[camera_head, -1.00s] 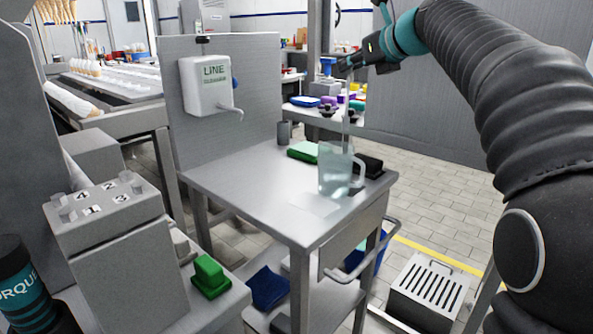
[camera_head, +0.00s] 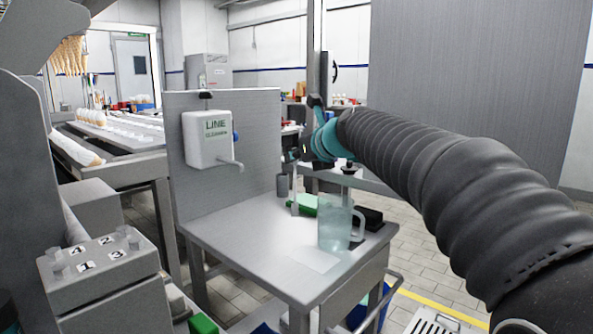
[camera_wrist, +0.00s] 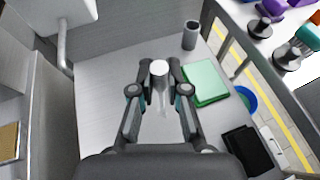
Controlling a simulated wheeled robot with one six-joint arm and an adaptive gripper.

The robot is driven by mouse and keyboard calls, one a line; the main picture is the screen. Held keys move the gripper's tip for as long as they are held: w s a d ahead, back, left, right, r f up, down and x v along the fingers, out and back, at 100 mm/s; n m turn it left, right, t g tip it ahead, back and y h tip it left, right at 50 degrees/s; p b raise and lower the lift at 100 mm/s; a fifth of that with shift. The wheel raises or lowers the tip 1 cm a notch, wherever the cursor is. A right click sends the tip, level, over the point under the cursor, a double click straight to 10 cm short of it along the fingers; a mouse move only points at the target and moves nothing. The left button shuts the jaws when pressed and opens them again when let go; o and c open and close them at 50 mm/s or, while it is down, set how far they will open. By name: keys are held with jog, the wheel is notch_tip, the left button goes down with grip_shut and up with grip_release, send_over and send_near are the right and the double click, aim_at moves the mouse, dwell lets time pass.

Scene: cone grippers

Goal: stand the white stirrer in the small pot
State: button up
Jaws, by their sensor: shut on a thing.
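My gripper (camera_head: 297,158) is shut on the white stirrer (camera_head: 295,192), which hangs upright below it over the table. The wrist view shows the stirrer's round white end (camera_wrist: 160,68) between the fingers (camera_wrist: 159,82), with its pale shaft below. The small pot, a grey cylinder (camera_head: 282,186), stands at the table's back by the panel, just left of and behind the stirrer in the head view. In the wrist view the pot (camera_wrist: 190,38) is beyond the fingers, slightly right, with its opening visible. The stirrer is apart from the pot there.
A clear jug (camera_head: 333,230) stands on the steel table (camera_head: 235,225), front right of the stirrer. A green pad (camera_wrist: 205,82) and a black item (camera_wrist: 243,150) lie on the right side. A LINE cleaner dispenser (camera_head: 207,139) hangs on the panel. The table's left part is bare.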

jog(key=shift+f+b, duration=0.35)
jog(key=shift+f, duration=1.1)
jog(key=o, duration=0.7)
jog(key=v, duration=1.2)
jog(key=shift+d, duration=0.1)
